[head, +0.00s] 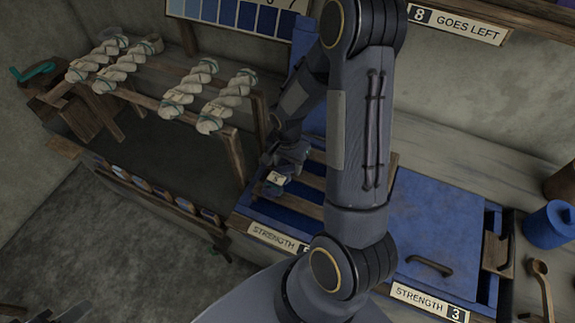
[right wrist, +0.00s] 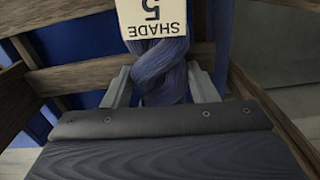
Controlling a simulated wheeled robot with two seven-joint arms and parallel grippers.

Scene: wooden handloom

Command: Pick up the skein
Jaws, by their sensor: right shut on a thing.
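My right gripper (right wrist: 160,90) is shut on a dark blue twisted skein (right wrist: 160,66), with one finger on each side of it. A pale tag (right wrist: 152,17) reading "SHADE 5" is on the skein. In the head view my right gripper (head: 283,166) is over the slatted vat at centre, and the tag (head: 277,178) shows beside it. The skein itself is mostly hidden there by the gripper. A small dark grey part at the lower left edge of the head view may be my left gripper; its jaws cannot be made out.
Several white skeins (head: 188,90) hang on a wooden rack (head: 222,122) at the left. The open vat's wooden slats (head: 310,180) lie below my right gripper. A closed blue lid (head: 440,225) with a handle is at right. A blue pot (head: 549,225) and wooden spoon (head: 541,285) stand at far right.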

